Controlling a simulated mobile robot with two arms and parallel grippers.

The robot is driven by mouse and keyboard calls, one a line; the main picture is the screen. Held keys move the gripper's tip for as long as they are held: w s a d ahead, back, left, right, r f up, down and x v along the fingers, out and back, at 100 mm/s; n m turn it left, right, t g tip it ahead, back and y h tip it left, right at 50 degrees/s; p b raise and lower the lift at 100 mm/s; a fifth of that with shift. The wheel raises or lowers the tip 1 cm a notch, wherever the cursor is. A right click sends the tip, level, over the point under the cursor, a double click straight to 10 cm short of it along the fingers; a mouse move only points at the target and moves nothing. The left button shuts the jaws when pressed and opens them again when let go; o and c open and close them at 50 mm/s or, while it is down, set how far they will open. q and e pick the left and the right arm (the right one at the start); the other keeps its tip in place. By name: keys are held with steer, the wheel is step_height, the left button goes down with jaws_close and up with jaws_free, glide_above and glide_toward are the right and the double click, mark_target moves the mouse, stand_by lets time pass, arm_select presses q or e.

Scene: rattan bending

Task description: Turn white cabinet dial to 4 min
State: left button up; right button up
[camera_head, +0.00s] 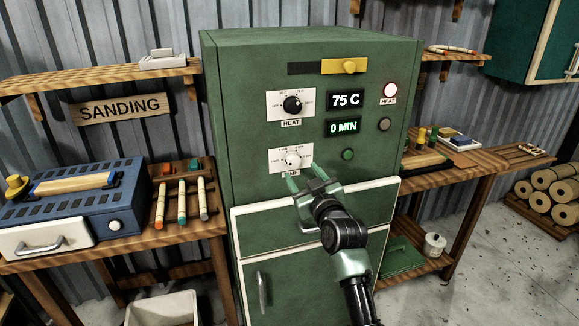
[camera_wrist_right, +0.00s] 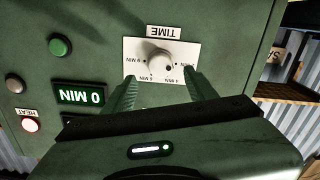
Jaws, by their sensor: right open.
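The white dial (camera_head: 292,159) sits on a white plate marked with minutes on the front of the green cabinet (camera_head: 240,130). The time display (camera_head: 343,127) reads 0 MIN. My right gripper (camera_head: 302,177) is open just below and in front of the dial, with its green fingers pointing at the panel. In the right wrist view the white dial (camera_wrist_right: 154,58) shows just beyond and between the open fingertips (camera_wrist_right: 160,82). Nothing is between the fingers, and they look apart from the dial. My left gripper is not in view.
Above are a black HEAT dial (camera_head: 292,104), a 75 C display (camera_head: 345,100), a lit red-rimmed lamp (camera_head: 390,90) and a yellow slider (camera_head: 345,66). A green button (camera_head: 348,155) is right of the dial. A white-edged drawer (camera_head: 270,228) lies below.

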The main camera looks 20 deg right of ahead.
mark_target(295, 163)
steer(key=shift+w+a+p, duration=0.1)
steer(key=shift+w+p, duration=0.2)
steer(key=shift+w, duration=2.4)
jaws_close()
